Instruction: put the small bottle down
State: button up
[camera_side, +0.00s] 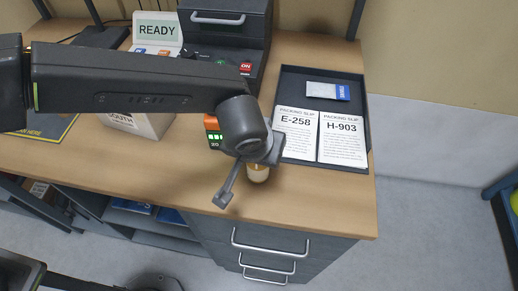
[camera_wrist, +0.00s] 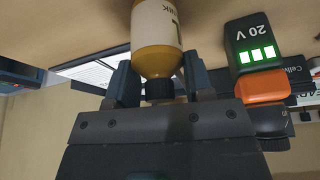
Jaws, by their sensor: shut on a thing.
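The small bottle (camera_wrist: 157,40) is amber with a white label and a black cap. In the wrist view my gripper (camera_wrist: 158,82) has one finger on each side of its cap and neck and is shut on it. In the side view the bottle (camera_side: 258,173) shows only in part below my gripper, over the bare wood near the bench's front edge. It looks upright. Its base is at or very close to the bench top; I cannot tell whether it touches.
A 20 V battery pack (camera_wrist: 257,55) stands close beside the bottle; it also shows in the side view (camera_side: 213,128). A dark tray (camera_side: 362,88) with two packing slips lies at the right. A box (camera_side: 150,124) stands left. Bare bench top (camera_side: 310,195) lies right and front.

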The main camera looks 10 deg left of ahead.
jog(key=shift+f, duration=0.15)
jog(key=o, duration=1)
jog(key=v, duration=1.2)
